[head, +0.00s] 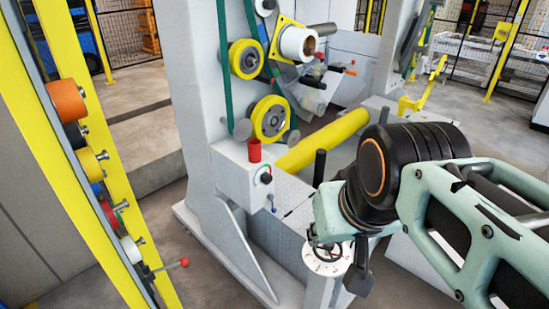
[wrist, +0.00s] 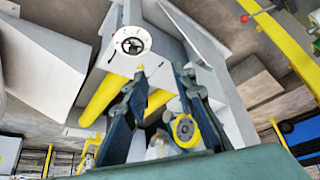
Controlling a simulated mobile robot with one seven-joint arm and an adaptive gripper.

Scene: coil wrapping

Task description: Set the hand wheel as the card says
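The hand wheel (head: 329,253) is a small dark spoked wheel on a white round dial with marks around its rim, on top of a white post. In the wrist view the hand wheel (wrist: 132,43) is ahead of the fingertips, left of the gap between them, with clear space between. My gripper (head: 345,268) hangs beside the dial in the head view and partly covers it. In the wrist view my gripper (wrist: 160,72) is open, with nothing between its two fingers. The dial's marks are too small to read. I cannot make out a card in either view.
A grey machine frame (head: 195,80) with yellow rollers (head: 270,118) stands behind the dial. A control box (head: 240,178) carries a red cylinder (head: 254,150) and a black knob. A yellow rack (head: 75,150) with coloured rolls stands at left. Floor shows between rack and machine.

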